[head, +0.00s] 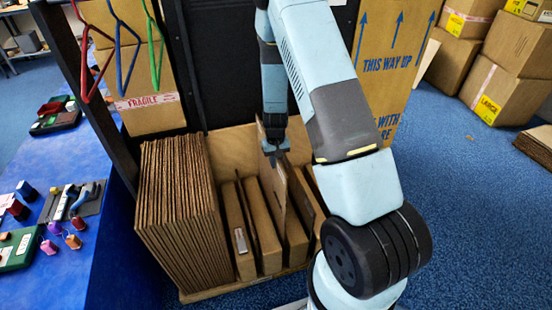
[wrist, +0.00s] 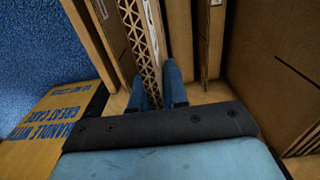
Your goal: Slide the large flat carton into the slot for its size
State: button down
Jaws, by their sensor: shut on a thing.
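My gripper (head: 274,157) is shut on the top edge of a flat brown carton (head: 298,203). In the wrist view my two fingers (wrist: 157,82) sit on either side of the carton's corrugated edge (wrist: 153,42). The carton stands upright among the slots of a wooden rack (head: 232,148) and rises above the cartons beside it. How deep it sits, and which slot its lower edge is in, I cannot tell. Other flat cartons (head: 236,225) stand in the rack; one bears a small pale label. My arm hides part of the rack's right side.
A thick stack of cardboard sheets (head: 180,205) stands left of the slots. A large "This way up" carton (head: 393,65) is behind right. A blue table (head: 60,250) with tools is at left.

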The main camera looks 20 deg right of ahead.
aim_at(276, 192)
jog(key=shift+f, duration=9.2)
jog(key=c, duration=1.1)
grip_release()
jog(key=shift+o, duration=0.2)
